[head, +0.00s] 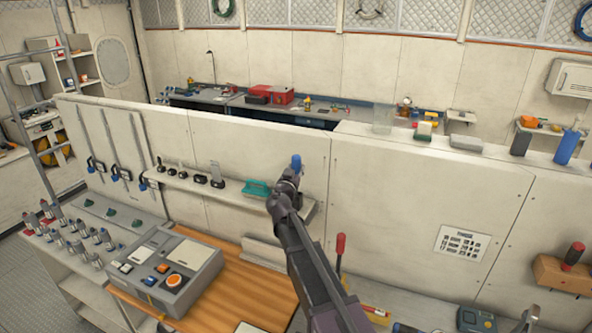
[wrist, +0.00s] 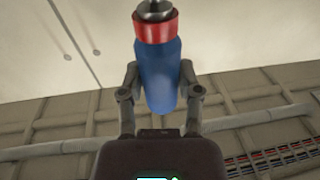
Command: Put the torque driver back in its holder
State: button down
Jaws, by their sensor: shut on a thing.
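My gripper (wrist: 160,90) is shut on a tool with a blue body (wrist: 160,78), a red collar and a metal end, which I take to be the torque driver. The tool points up and away in the wrist view, one finger on each side. In the head view my gripper (head: 291,180) is raised in front of the low partition, with a bit of the blue tool (head: 296,161) showing at its top. A wooden block (head: 562,275) on the partition at the far right has a red-handled tool (head: 574,254) in it. I cannot tell which fixture is the driver's holder.
A shelf (head: 225,190) with small black items and a green item (head: 256,188) runs along the partition behind my gripper. A control box (head: 170,272) stands on the wooden bench (head: 240,285). A red-handled tool (head: 340,246) stands right of my arm.

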aim_at(296, 156)
jog(key=shift+f+b, duration=0.8)
jog(key=shift+c, duration=1)
grip_release()
jog(key=shift+r, duration=0.15)
notch_tip(296, 156, up, 10)
jog(key=p, duration=1)
jog(key=shift+f, duration=0.2)
